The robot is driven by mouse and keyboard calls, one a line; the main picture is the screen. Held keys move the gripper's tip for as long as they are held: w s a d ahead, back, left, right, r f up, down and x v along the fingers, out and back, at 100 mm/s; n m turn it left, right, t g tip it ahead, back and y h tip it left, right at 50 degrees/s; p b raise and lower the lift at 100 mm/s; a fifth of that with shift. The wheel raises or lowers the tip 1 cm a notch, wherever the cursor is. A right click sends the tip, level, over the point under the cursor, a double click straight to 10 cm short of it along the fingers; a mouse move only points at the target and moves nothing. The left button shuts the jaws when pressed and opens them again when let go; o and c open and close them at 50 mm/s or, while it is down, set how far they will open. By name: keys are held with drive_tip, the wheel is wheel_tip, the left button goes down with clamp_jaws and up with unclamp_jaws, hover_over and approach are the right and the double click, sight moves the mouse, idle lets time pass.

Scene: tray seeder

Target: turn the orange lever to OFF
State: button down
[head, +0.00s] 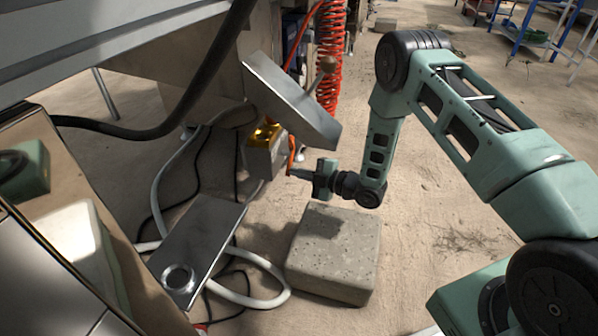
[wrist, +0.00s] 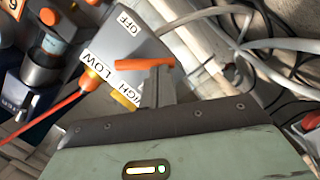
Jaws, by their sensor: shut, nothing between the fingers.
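The orange lever (head: 291,152) is on the right side of a small grey box (head: 262,163) under the sloping metal chute. In the wrist view the orange lever (wrist: 143,64) lies across the tips of my fingers, beside a grey box face with OFF, LOW and HIGH labels. The OFF label (wrist: 130,20) is farther up; the LOW label (wrist: 97,60) and the partly hidden HIGH label (wrist: 130,90) are near the lever. I cannot tell exactly which label it points to. My gripper (head: 292,173) is shut and empty, its tips close against the lever; contact is unclear.
A concrete block (head: 335,250) lies below my gripper. A metal plate (head: 197,245) and pale hoses are to its left. The sloping chute (head: 290,100) hangs above the box. A red coiled hose (head: 330,60) hangs behind.

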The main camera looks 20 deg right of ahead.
drive_tip(key=n, duration=0.1)
drive_tip(key=w+f+n, duration=0.1)
drive_tip(key=n, duration=0.1)
drive_tip(key=n+t, duration=0.1)
drive_tip(key=shift+w+d+f+n+y, duration=0.15)
drive_tip(key=shift+d+f+n+y, duration=0.15)
drive_tip(key=shift+d, duration=0.1)
drive_tip(key=shift+r, duration=0.1)
idle(0.3)
